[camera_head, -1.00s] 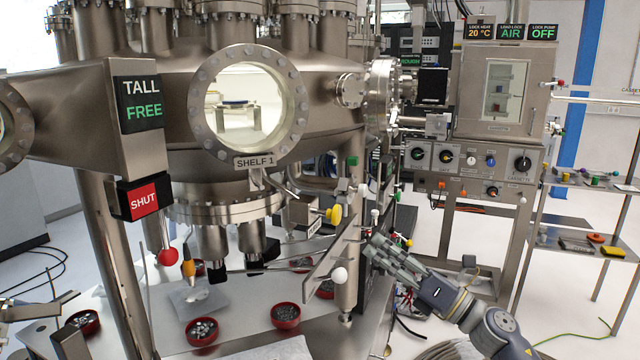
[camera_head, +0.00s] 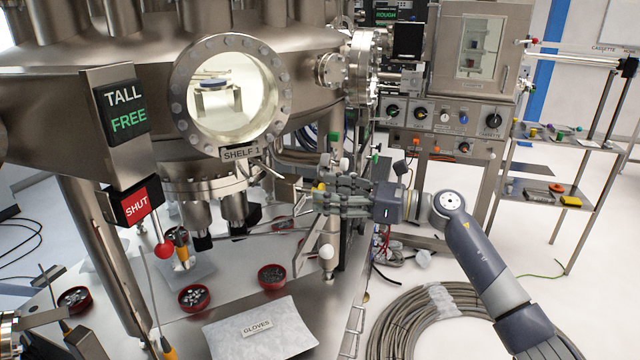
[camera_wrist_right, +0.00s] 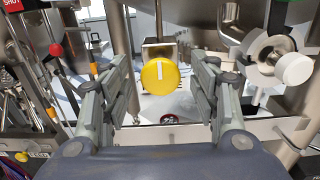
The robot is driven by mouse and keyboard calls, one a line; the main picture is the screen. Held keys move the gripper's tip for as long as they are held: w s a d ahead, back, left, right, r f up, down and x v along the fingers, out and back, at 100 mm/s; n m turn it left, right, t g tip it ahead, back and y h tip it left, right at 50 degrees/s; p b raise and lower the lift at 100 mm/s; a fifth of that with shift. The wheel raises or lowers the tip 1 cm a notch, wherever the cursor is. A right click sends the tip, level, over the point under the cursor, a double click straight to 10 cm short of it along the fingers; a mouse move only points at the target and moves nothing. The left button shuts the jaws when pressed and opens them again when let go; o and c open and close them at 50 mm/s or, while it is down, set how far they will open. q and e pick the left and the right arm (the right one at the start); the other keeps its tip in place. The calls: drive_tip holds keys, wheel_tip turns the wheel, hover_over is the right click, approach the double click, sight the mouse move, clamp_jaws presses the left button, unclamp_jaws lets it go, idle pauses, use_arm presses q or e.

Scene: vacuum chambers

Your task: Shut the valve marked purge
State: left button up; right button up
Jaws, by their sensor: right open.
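A round yellow knob (camera_wrist_right: 160,76) with a white line on its face sits in the middle of the right wrist view, on a boxy metal mount. No purge lettering is readable on it. In the head view only a bit of the yellow knob (camera_head: 319,187) shows behind my right gripper (camera_head: 316,197). My right gripper's fingers (camera_wrist_right: 163,95) stand apart on either side of the knob, with a gap to it on both sides in the wrist view. Grey metal parts at the lower left of the head view seem to be my left gripper (camera_head: 62,312), cut off by the edge.
A white knob (camera_wrist_right: 297,69) is close to the right finger; another white ball knob (camera_head: 326,251) hangs below the gripper. The chamber's bench holds red bowls (camera_head: 272,276) and a gloves packet (camera_head: 258,328). A hose coil (camera_head: 435,320) lies on the floor under my right arm.

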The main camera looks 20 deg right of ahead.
sight(311, 192)
drive_tip(key=shift+x, duration=1.15)
drive_tip(key=c, duration=1.1)
